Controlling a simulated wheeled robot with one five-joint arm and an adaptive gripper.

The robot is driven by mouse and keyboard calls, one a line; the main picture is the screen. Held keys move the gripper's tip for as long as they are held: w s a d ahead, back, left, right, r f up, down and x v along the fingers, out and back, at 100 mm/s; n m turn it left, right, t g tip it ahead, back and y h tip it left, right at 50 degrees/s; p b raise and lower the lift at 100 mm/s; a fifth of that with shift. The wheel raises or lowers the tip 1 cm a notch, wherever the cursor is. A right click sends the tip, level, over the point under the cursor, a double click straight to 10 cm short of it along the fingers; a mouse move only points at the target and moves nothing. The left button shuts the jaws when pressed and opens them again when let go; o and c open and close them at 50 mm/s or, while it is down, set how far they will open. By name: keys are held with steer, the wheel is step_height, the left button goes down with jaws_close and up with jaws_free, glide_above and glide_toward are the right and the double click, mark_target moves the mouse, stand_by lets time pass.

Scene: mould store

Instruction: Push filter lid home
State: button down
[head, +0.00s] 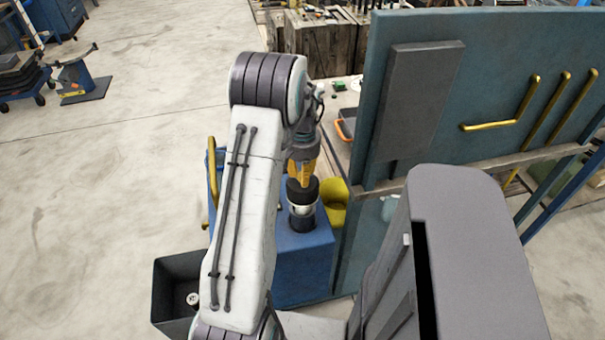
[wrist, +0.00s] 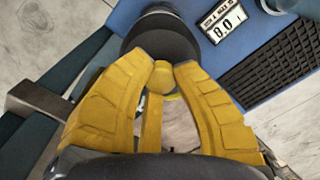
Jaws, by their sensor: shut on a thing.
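The filter lid is a round black cap (head: 302,191) with a small yellowish knob (wrist: 160,77). My gripper (head: 302,176) has yellow fingers and is shut on this knob; the fingers also show in the wrist view (wrist: 164,70). The black disc (wrist: 160,38) lies just beyond the fingertips there. Below the lid in the head view is a filter housing (head: 302,221) with a pale upper band and a dark lower part, on a blue cabinet (head: 306,262). The lid appears over the housing's top. I cannot tell whether the two are fully seated.
A label plate (wrist: 222,20) and black grille (wrist: 282,65) are on the blue cabinet. A yellow container (head: 335,203) stands right of the housing. A large teal panel (head: 490,80) rises on the right. A dark open bin (head: 180,295) is at lower left.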

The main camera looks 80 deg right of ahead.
mark_target(302, 188)
steer(key=shift+f+b, duration=1.65)
steer(key=shift+f, duration=0.55)
steer(key=shift+a+f, duration=0.1)
steer(key=shift+f, duration=0.1)
steer(key=shift+f+b, duration=0.3)
steer(key=shift+b, duration=0.05)
steer(key=shift+f+b, duration=0.4)
steer(key=shift+f, duration=0.15)
stand_by(0.5)
steer(key=shift+f, duration=0.15)
stand_by(1.1)
steer(key=shift+f+b, duration=0.35)
steer(key=shift+b, duration=0.1)
stand_by(0.6)
steer(key=c, duration=1)
jaws_free()
